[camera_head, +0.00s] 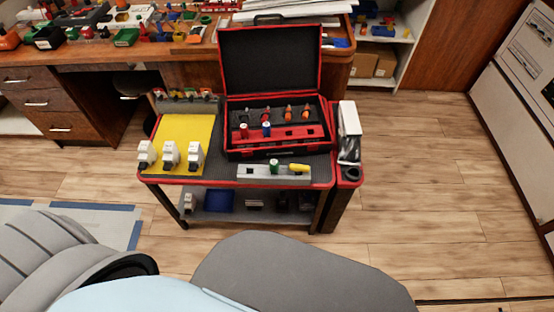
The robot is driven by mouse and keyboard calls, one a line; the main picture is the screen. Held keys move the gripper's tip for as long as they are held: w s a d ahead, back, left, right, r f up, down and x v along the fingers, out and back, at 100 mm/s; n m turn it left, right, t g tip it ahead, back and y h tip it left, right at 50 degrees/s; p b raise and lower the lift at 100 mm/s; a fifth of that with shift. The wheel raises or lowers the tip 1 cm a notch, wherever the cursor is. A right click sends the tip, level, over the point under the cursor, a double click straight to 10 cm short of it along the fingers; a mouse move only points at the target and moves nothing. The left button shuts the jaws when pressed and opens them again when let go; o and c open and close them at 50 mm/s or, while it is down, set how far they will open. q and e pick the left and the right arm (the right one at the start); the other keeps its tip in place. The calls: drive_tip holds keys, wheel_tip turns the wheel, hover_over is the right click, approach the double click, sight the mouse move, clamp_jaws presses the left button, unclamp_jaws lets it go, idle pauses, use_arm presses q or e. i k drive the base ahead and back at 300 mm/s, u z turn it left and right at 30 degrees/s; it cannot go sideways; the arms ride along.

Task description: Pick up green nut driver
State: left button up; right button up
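A small upright green-topped piece, which looks like the green nut driver (274,166), stands in a grey holder (255,172) at the front edge of the cart. A yellow-handled piece (298,168) lies at the right end of the same holder. Behind it an open black and red tool case (270,60) holds a red-topped piece (244,131) and a blue-topped piece (266,129) in a red strip. Orange-handled tools (305,113) sit further back in the case. Neither of my grippers is in view.
The cart (325,178) also bears a yellow panel (185,130) with white breakers (170,155) at left. A white box (349,119) stands at its right edge. A cluttered workbench (180,50) is behind. Wooden floor (430,200) is clear at right.

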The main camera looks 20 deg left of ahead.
sight(274, 164)
drive_tip(key=z, duration=1.4)
drive_tip(key=i, duration=2.55)
drive_tip(key=u, duration=3.8)
drive_tip(key=i, duration=0.5)
